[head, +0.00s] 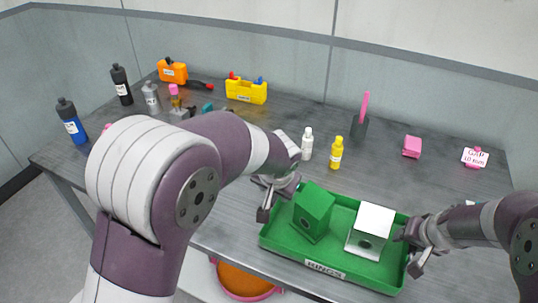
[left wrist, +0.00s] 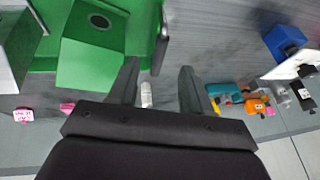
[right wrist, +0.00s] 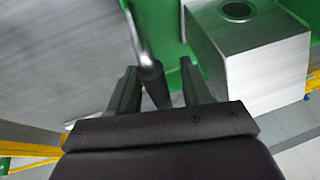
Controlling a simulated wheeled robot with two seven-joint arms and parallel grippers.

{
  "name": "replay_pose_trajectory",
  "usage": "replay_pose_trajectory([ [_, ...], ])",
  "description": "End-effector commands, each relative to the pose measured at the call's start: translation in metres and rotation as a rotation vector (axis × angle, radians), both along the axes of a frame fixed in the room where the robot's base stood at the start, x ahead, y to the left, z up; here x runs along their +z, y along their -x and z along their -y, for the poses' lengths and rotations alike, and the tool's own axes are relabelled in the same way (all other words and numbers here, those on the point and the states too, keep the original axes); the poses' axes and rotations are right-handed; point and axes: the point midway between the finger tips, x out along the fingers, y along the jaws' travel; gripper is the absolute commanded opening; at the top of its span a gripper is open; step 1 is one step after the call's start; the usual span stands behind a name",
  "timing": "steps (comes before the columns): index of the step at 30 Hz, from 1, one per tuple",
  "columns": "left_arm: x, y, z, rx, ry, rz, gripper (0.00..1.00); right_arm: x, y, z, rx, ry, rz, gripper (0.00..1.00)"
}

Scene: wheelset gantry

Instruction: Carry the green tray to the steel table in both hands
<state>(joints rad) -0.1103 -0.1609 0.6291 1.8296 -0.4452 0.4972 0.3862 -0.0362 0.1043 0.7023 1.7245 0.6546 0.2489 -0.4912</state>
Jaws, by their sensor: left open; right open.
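The green tray (head: 345,280), labelled "RINGS", sits on the dark grey table near its front edge. It holds a green block with a hole (head: 313,212) and a white or steel block with a hole (head: 371,228). My left gripper (head: 266,208) is open at the tray's left end; the left wrist view shows its fingers (left wrist: 160,88) apart, close to the tray's end. My right gripper (head: 415,255) is open at the right end. In the right wrist view a handle bar (right wrist: 150,72) of the tray reaches between its fingers (right wrist: 160,90).
A white bottle (head: 307,144) and a yellow bottle (head: 337,153) stand behind the tray. A pink block (head: 412,146), a pink marker in a dark holder (head: 361,122) and a yellow toolbox (head: 246,91) are farther back. An orange bowl (head: 247,281) is below the table edge.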

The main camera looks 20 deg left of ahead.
Motion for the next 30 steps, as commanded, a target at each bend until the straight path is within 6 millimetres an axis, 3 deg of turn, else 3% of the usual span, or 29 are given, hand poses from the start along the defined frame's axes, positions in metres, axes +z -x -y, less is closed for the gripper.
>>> replay_pose_trajectory([
  [3, 0.015, 0.006, 0.003, -0.001, 0.0, 0.001, 0.49, 0.0, 0.0, 0.0, 0.0, 0.0, 0.0, 0.49],
  [7, 0.021, 0.009, 0.004, -0.001, 0.0, 0.0, 0.49, 0.008, 0.003, 0.001, 0.0, -0.001, 0.001, 0.49],
  [15, 0.021, 0.009, 0.004, -0.001, 0.0, -0.001, 0.49, 0.07, 0.029, 0.013, 0.0, 0.001, 0.007, 0.49],
  [21, 0.021, 0.009, 0.004, -0.001, 0.0, -0.001, 0.49, 0.102, 0.044, 0.019, 0.0, -0.001, 0.003, 0.49],
  [30, 0.021, 0.009, 0.004, 0.0, -0.001, -0.001, 0.49, 0.109, 0.048, 0.02, 0.0, 0.0, 0.0, 0.49],
])
